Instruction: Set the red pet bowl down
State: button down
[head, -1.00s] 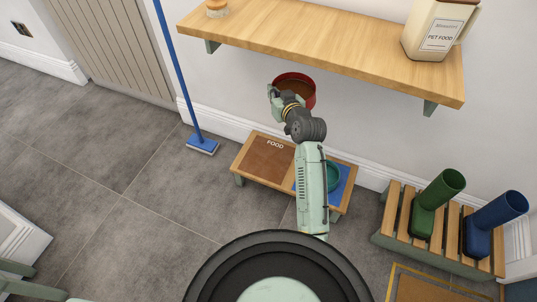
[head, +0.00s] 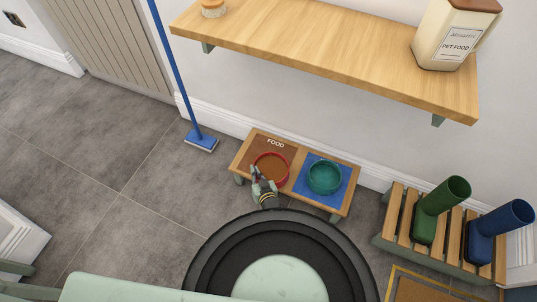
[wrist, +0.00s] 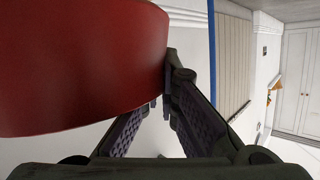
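The red pet bowl (head: 285,179) is upright over the brown FOOD mat (head: 290,150) on the left half of the low wooden stand (head: 239,166). I cannot tell whether its base touches the mat. My gripper (head: 262,180) is at the bowl's front-left edge. In the wrist view the bowl's red wall (wrist: 80,60) fills the upper left. There my fingers (wrist: 164,100) converge at the bowl's right edge and look shut on its rim; the bowl hides part of one finger.
A teal bowl (head: 325,177) sits on the blue mat (head: 302,192) just right of the red bowl. A wooden shelf (head: 330,55) with a pet food container (head: 450,40) overhangs behind. A blue-handled broom (head: 201,141) stands left; a boot rack (head: 398,228) stands right.

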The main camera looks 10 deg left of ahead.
jog(key=s+f, duration=0.3)
jog(key=s, duration=0.1)
jog(key=w+b, duration=0.2)
jog(key=w, duration=0.2)
jog(key=w+a+f+b, duration=0.1)
jog(key=w+b, duration=0.1)
jog(key=w, duration=0.3)
jog(key=w+a+b, duration=0.1)
jog(key=w+b, duration=0.2)
jog(key=w, duration=0.2)
jog(key=shift+w+a+f, duration=0.1)
jog(key=shift+a+f, duration=0.05)
jog(key=shift+f, duration=0.2)
jog(key=shift+w, duration=0.7)
jog(key=shift+w+a+f+b, duration=0.15)
jog(key=shift+f+b, duration=0.95)
jog(key=shift+f, duration=0.6)
jog(key=shift+f, duration=0.15)
jog(key=c, duration=1.8)
grip_release()
